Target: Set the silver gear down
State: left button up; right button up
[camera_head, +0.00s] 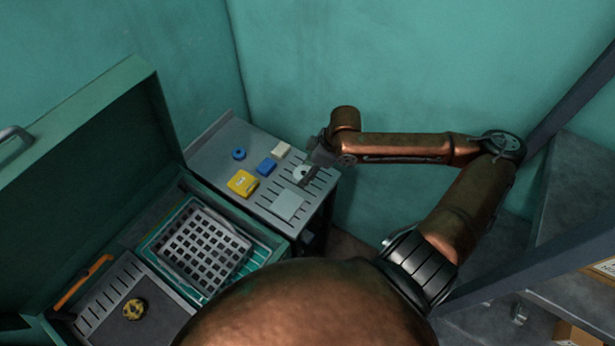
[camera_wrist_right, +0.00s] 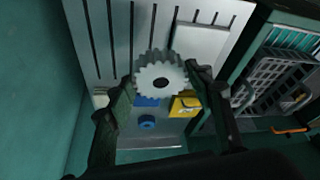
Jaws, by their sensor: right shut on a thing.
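The silver gear (camera_wrist_right: 146,72) is a toothed disc with a dark centre hole. In the right wrist view it sits between the two fingertips of my right gripper (camera_wrist_right: 159,80), which is shut on it. In the head view the gear (camera_head: 299,173) shows as a small pale disc at the tip of my right gripper (camera_head: 307,177), over the right part of the grey slotted table (camera_head: 221,145). I cannot tell whether the gear touches the table. My left gripper is not in view.
On the table are a yellow box (camera_head: 242,183), a blue block (camera_head: 266,167), a blue ring (camera_head: 239,154), a beige block (camera_head: 281,149) and a pale square plate (camera_head: 288,205). An open green chest with a grey grid basket (camera_head: 205,247) stands at lower left. Teal walls rise behind.

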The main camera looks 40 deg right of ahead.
aim_at(309, 167)
jog(key=w+d+f, duration=0.1)
jog(key=f, duration=0.1)
jog(key=w+d+f, duration=0.1)
jog(key=w+d+f+b, duration=0.1)
jog(key=d+f, duration=0.1)
jog(key=shift+w+f, duration=0.25)
jog(key=shift+f, duration=0.05)
notch_tip(309, 167, down, 3)
jog(key=shift+f, duration=0.15)
jog(key=o, duration=1.8)
jog(key=shift+f, duration=0.1)
jog(key=p+v, duration=0.2)
jog(key=v, duration=1)
jog(key=shift+p, duration=0.3)
